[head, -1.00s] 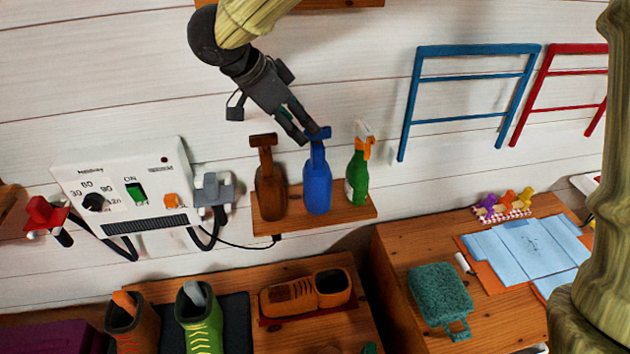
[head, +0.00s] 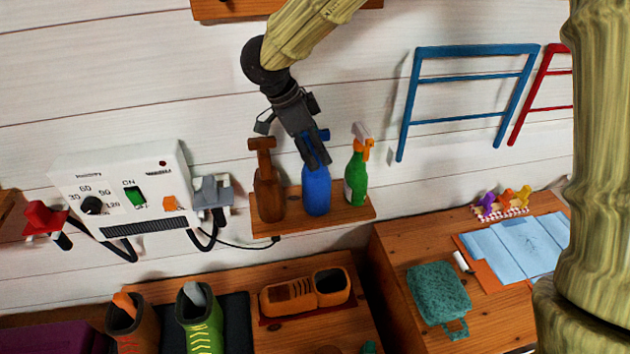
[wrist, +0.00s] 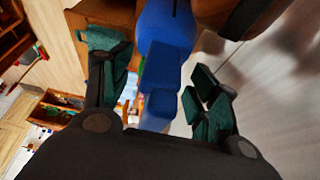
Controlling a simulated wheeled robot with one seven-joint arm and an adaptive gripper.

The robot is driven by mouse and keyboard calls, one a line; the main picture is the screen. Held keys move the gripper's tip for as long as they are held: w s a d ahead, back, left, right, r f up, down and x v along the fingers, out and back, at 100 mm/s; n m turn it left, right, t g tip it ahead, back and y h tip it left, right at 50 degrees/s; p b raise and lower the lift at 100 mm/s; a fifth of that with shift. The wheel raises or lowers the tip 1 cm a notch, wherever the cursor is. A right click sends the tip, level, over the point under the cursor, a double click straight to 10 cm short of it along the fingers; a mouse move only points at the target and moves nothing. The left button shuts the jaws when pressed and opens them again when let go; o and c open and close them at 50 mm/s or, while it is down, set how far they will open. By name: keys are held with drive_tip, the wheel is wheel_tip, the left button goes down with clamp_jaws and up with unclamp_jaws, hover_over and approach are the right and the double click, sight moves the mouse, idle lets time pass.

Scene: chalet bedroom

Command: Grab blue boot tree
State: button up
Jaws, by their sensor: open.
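A blue spray-bottle-shaped thing (head: 316,188) stands upright on a small wooden wall shelf (head: 352,212), between a brown one and a green one. It is the blue thing at my gripper; I see no other blue piece shaped like a boot tree. My gripper (head: 314,158) is over its top, pointing down. In the wrist view the blue thing (wrist: 167,55) lies between the two spread fingers of my gripper (wrist: 155,68). I cannot tell whether either finger touches it. In the head view my gripper hides most of its head.
The brown bottle (head: 269,190) stands close on the left and the green spray bottle (head: 356,178) on the right. A white control box (head: 125,195) hangs on the wall. Brown and green boots (head: 201,325) with orange and grey inserts stand below. A blue rack (head: 470,75) is at right.

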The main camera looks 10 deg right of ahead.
drive_tip(key=shift+x, duration=0.85)
clamp_jaws()
drive_tip(key=shift+w+r, duration=0.1)
